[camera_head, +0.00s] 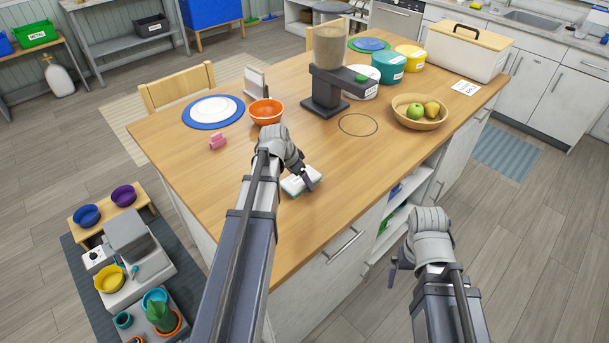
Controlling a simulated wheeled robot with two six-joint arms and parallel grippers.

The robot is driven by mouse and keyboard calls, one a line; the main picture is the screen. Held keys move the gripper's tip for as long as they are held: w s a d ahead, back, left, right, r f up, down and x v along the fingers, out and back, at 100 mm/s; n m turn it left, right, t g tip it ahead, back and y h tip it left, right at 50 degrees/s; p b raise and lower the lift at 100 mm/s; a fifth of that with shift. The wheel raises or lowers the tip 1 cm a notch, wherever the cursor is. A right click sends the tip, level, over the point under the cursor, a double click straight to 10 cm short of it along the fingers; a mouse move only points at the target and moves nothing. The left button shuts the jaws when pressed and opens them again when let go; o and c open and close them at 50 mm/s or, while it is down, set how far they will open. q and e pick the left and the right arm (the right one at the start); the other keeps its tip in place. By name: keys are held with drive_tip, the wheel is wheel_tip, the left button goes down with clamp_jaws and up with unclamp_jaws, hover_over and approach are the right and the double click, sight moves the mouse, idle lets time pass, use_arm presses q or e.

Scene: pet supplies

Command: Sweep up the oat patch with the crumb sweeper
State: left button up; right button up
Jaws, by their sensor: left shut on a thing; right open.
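A small white block with a green lower edge, which looks like the crumb sweeper (297,184), lies on the wooden island top near its front edge. My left gripper (307,181) reaches down over it and is shut on it. The gripper and arm cover part of the sweeper. I cannot make out the oat patch; the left arm hides some of the wood near the sweeper. My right gripper (394,268) is open and empty, out past the front side of the island and below its top.
On the island top (270,245) stand an orange bowl (266,112), a white plate on a blue mat (213,109), a pink item (217,141), a dark dispenser (328,88) and a fruit bowl (419,119). The wood right of the sweeper is clear.

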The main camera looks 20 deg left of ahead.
sight(310, 171)
use_arm(q)
drive_tip(key=shift+s, duration=0.1)
drive_tip(key=shift+s+a, duration=0.25)
drive_tip(key=shift+s, duration=0.35)
drive_tip(key=shift+s+a, duration=0.3)
drive_tip(key=shift+s, duration=0.3)
drive_tip(key=shift+s+a, duration=0.25)
drive_tip(key=shift+s, duration=0.35)
drive_tip(key=shift+f, duration=0.15)
drive_tip(key=shift+c, duration=0.6)
drive_tip(key=shift+w+d, duration=0.25)
drive_tip(key=shift+w, duration=0.35)
drive_tip(key=shift+w+d, duration=0.2)
drive_tip(key=shift+w, duration=0.45)
drive_tip(key=shift+w+d, duration=0.25)
drive_tip(key=shift+w, duration=0.35)
drive_tip(key=shift+w+d, duration=0.1)
drive_tip(key=shift+w, duration=0.05)
drive_tip(key=shift+w, duration=0.1)
drive_tip(key=shift+w+d, duration=0.4)
drive_tip(key=shift+w, duration=0.45)
drive_tip(key=shift+w+d, duration=0.35)
drive_tip(key=shift+w, duration=0.45)
drive_tip(key=shift+w, duration=0.1)
